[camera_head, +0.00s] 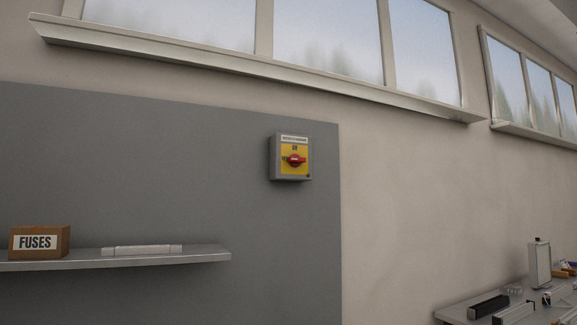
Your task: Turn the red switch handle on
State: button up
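The red switch handle (294,160) sits on a yellow plate (295,169) on the front of a small grey switch box (275,160). The box is fixed to a grey wall panel, near the panel's right edge. The handle looks roughly horizontal. A white label strip (294,139) runs along the top of the box, and small marks on the plate are too small to read surely. My gripper is not in view.
A grey shelf (205,257) at lower left holds a cardboard box marked FUSES (40,242) and a pale long object (142,250). A cluttered bench (452,314) stands at lower right. Windows run above. The wall around the switch box is clear.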

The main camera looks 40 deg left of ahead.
aim_at(295, 160)
jog(key=u, duration=0.45)
jog(key=i, duration=0.55)
jog(key=u, duration=0.6)
